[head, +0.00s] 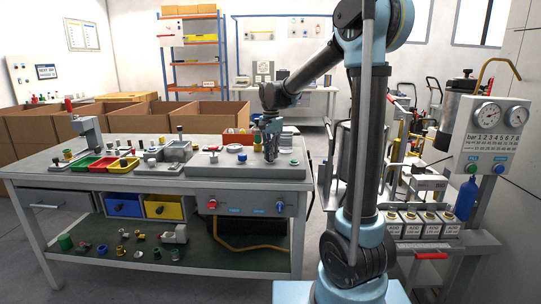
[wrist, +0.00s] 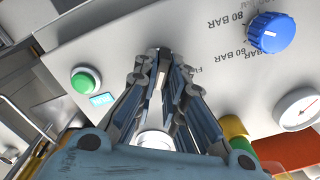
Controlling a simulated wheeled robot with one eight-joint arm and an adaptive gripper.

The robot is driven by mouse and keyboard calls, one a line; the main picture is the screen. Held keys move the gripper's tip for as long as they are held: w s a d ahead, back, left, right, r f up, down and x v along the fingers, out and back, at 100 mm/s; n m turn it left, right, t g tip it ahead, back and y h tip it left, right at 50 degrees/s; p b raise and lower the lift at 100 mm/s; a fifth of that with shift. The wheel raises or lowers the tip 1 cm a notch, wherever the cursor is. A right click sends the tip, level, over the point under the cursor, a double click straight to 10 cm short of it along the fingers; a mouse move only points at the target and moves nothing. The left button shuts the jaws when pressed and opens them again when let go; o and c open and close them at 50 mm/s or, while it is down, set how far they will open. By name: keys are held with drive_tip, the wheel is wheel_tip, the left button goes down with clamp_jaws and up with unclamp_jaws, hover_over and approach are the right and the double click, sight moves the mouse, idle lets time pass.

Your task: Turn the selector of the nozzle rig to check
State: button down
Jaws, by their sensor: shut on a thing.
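The nozzle rig (head: 225,171) is a grey panel at the right end of the bench; its panel (wrist: 230,80) fills much of the wrist view. My gripper (head: 271,152) points down over the rig, between its green button and blue knob. In the wrist view my gripper (wrist: 160,60) has its fingers close together on a small pale part that stands on the panel, apparently the selector. The fingers hide most of this part, and its pointing direction cannot be told. Partly covered lettering shows beside the fingertips.
The blue knob (wrist: 270,32) stands apart from the fingers, near "80 BAR" lettering. The green button (wrist: 86,81) is on the other side. A round gauge (wrist: 299,110) and yellow and red parts lie nearby. Small trays (head: 88,163) and fittings fill the bench's left part.

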drive_tip(key=shift+m, duration=1.1)
drive_tip(key=shift+r, duration=0.1)
drive_tip(key=c, duration=1.7)
unclamp_jaws()
drive_tip(key=shift+o, duration=0.2)
wheel_tip(320, 180, up, 12)
